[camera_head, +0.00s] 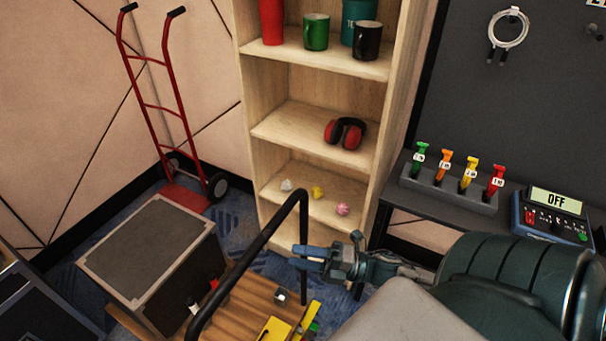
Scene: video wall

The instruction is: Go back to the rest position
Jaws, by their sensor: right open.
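My right gripper (318,259) is in the lower middle of the head view, at the end of my arm that comes in from the right. Its fingers point left, towards the black handle bar of a wooden cart. It is open, and I see nothing between its fingers. It appears in front of the lower part of the wooden shelf. My left gripper does not show.
The cart (243,299) carries small items. A black case (157,248) stands left, a red hand truck (160,105) behind it. The shelf (320,67) holds mugs, red ear muffs (345,132) and crumpled balls. Right, a dark ledge holds coloured handles and an "OFF" box (553,214).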

